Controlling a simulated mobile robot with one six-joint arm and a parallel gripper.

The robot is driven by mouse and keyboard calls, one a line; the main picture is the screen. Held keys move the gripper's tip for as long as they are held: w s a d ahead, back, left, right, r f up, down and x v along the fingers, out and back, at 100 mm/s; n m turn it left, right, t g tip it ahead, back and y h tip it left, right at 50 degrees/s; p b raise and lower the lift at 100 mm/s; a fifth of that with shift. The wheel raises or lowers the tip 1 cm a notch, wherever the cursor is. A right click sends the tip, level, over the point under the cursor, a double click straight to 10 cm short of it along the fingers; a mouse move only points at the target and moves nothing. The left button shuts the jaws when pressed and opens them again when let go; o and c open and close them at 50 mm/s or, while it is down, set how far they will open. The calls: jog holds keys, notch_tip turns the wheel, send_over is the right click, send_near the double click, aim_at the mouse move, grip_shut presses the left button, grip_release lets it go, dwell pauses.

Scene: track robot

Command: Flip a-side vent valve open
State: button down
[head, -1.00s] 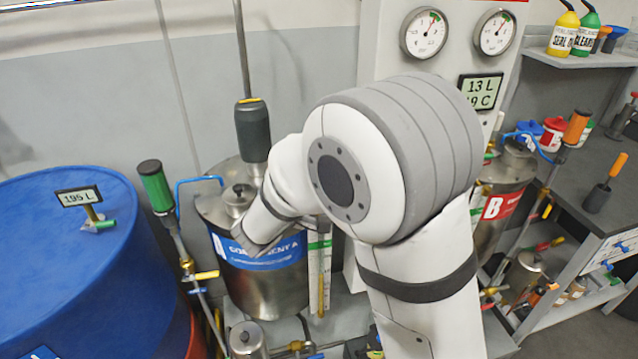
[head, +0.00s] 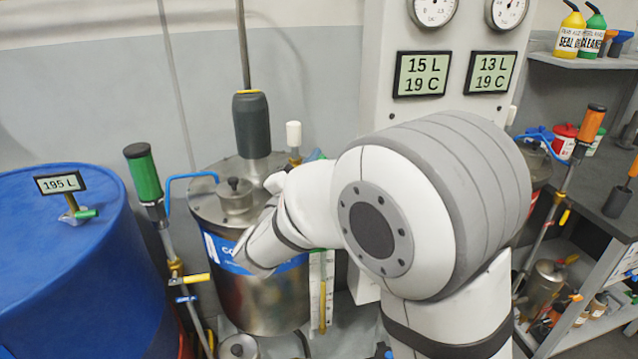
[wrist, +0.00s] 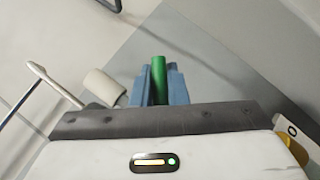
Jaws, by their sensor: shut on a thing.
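In the wrist view my gripper (wrist: 159,84) has its two blue fingers shut on a green handle (wrist: 158,75), which stands up between them. Part of the handle shows beyond the fingers; the valve body under it is hidden. In the head view the steel component A tank (head: 262,300) with its blue label stands at centre left, behind my arm. A bit of green shows at the tank's right top, beside my arm, but I cannot tell whether it is the same handle.
A white cylinder (head: 293,133) stands on the tank's top; a pale cylinder (wrist: 103,87) lies close left of my fingers in the wrist view. A dark grey mixer motor (head: 252,125) rises from the lid. A blue drum (head: 75,260) is at left. Two displays (head: 423,75) hang behind.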

jog(key=n+t+y+b, duration=0.1)
jog(key=n, duration=0.1)
jog(key=n+t+y+b, duration=0.1)
jog(key=n, duration=0.1)
jog(key=a+n+t+b, duration=0.1)
jog(key=n+t, duration=0.1)
jog(key=shift+s+r+y, duration=0.15)
jog(key=shift+r+y, duration=0.2)
jog(key=shift+y, duration=0.05)
jog(key=shift+s+a+r+n+t+y+b, duration=0.15)
jog(key=shift+a+n+t+y+b, duration=0.35)
jog(key=shift+n+y, duration=1.25)
jog(key=shift+s+a+r+n+t+y+b, duration=0.1)
jog(key=shift+a+n+t+y+b, duration=0.35)
jog(key=shift+n+y, duration=1.3)
jog(key=shift+s+a+r+n+t+y+b, duration=0.25)
jog(key=shift+n+t+y, duration=0.4)
jog(key=shift+n+y, duration=1.05)
jog(key=shift+w+d+n, duration=0.1)
jog(key=shift+w+n, duration=0.1)
jog(key=shift+n, duration=0.4)
jog(key=c, duration=1.4)
grip_release()
jog(key=shift+c, duration=0.2)
jog(key=shift+f, duration=0.1)
jog(key=b+v, duration=0.1)
jog(key=v, duration=0.6)
jog(key=shift+s+f, duration=0.3)
